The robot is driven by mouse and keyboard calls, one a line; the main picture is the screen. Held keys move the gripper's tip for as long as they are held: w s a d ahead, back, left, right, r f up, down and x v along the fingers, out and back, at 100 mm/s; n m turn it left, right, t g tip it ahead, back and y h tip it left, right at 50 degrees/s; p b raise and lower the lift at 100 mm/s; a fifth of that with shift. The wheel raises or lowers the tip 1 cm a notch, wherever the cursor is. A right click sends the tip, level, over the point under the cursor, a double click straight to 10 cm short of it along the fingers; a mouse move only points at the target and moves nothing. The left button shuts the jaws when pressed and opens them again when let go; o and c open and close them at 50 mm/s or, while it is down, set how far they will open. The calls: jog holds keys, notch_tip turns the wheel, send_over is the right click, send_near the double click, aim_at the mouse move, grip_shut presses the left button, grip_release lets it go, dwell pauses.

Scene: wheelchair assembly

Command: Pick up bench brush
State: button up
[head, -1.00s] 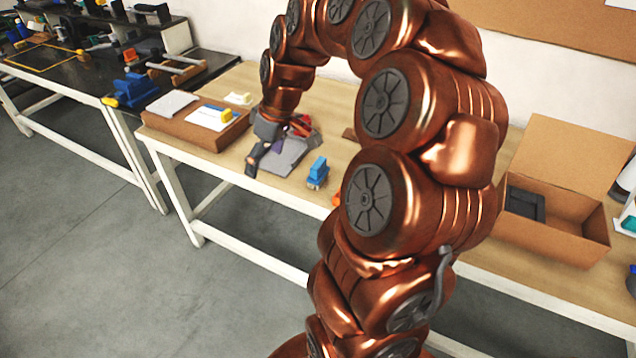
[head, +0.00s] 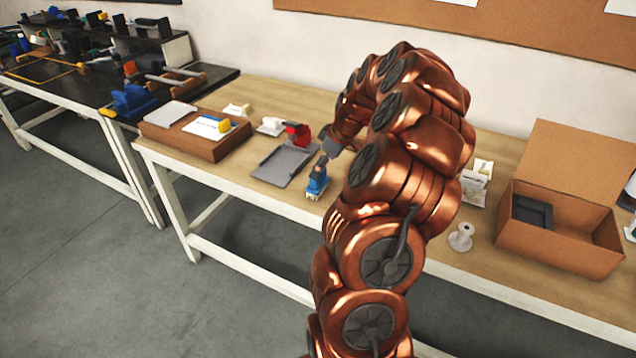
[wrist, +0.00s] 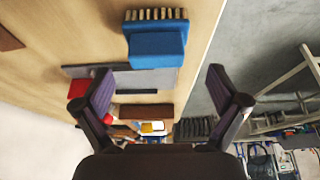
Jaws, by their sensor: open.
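The bench brush is a blue block (head: 316,183) with light bristles, standing near the front edge of the wooden table. In the wrist view its blue body (wrist: 157,48) and row of bristles show at the top centre. My gripper (wrist: 160,82) is open and empty, with its two dark fingers spread wide to either side below the brush. In the head view my gripper (head: 322,163) is at the brush's upper right, and a dark finger overlaps its top. I cannot tell whether it touches the brush.
A grey tray (head: 285,166) lies left of the brush, with a red object (head: 298,134) behind it. A brown box (head: 196,140) stands further left. An open cardboard box (head: 555,232) and a white spool (head: 461,238) are at the right. Floor lies beyond the table's front edge.

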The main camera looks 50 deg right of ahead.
aim_at(318, 182)
jog(key=shift+d+p+x, duration=0.1)
jog(key=shift+p+x, duration=0.3)
jog(key=shift+x, duration=0.8)
jog(key=shift+d+p+x, duration=0.15)
jog(key=shift+p+x, duration=0.25)
jog(key=shift+x, duration=0.8)
jog(key=shift+w, duration=0.1)
jog(key=c, duration=1.2)
